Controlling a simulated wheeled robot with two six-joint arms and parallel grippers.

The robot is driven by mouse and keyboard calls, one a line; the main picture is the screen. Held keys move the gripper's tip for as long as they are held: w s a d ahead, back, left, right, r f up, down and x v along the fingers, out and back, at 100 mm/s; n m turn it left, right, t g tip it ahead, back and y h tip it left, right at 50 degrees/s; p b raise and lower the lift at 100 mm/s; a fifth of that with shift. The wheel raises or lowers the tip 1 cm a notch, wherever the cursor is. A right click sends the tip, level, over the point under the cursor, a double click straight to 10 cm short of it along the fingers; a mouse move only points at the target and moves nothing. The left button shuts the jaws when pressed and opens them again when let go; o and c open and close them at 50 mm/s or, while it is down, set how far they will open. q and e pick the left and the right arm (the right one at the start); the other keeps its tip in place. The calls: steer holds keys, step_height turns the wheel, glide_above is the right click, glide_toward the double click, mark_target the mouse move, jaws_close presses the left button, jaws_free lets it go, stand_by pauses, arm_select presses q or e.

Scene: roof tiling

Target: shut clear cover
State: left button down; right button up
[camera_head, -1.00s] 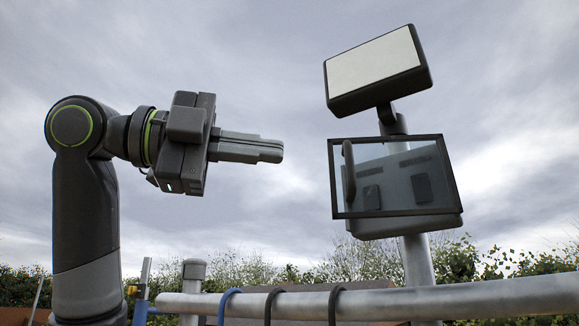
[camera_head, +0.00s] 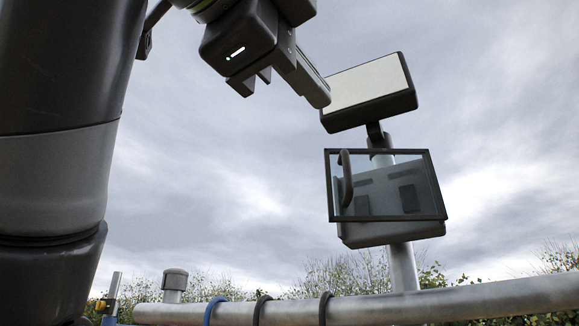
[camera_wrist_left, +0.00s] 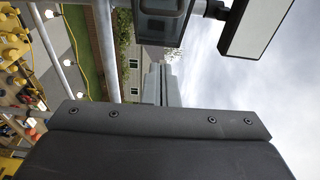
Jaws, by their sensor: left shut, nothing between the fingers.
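The clear cover (camera_head: 385,205) is a see-through pane in a dark frame with a dark handle (camera_head: 346,178) near its left edge. It stands in front of a grey box (camera_head: 390,235) on a post; dark switch-like parts show through it. The box's lower edge shows below the frame, and I cannot tell how wide the gap is. My left gripper (camera_head: 318,94) is shut and empty, up and left of the cover, apart from it. In the left wrist view its fingers (camera_wrist_left: 165,85) point toward the dark framed box (camera_wrist_left: 162,18). My right gripper is not in view.
A pale-faced panel (camera_head: 368,88) in a dark housing sits above the cover, near my left fingertips in the picture. A metal rail (camera_head: 450,302) with several looped cables runs below. Open sky lies left of the cover.

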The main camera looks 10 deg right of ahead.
arm_select(q)
steer(key=p, duration=0.7)
glide_toward(344, 156)
steer(key=w+d+f, duration=0.2)
steer(key=w+d, duration=0.1)
steer(key=d, duration=0.3)
steer(key=shift+w+a+f, duration=0.1)
steer(key=shift+w+a, duration=0.3)
steer(key=shift+w, duration=0.25)
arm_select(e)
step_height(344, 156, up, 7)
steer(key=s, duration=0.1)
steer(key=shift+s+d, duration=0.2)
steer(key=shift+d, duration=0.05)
arm_select(q)
steer(key=shift+d, duration=0.2)
steer(key=shift+a, duration=0.1)
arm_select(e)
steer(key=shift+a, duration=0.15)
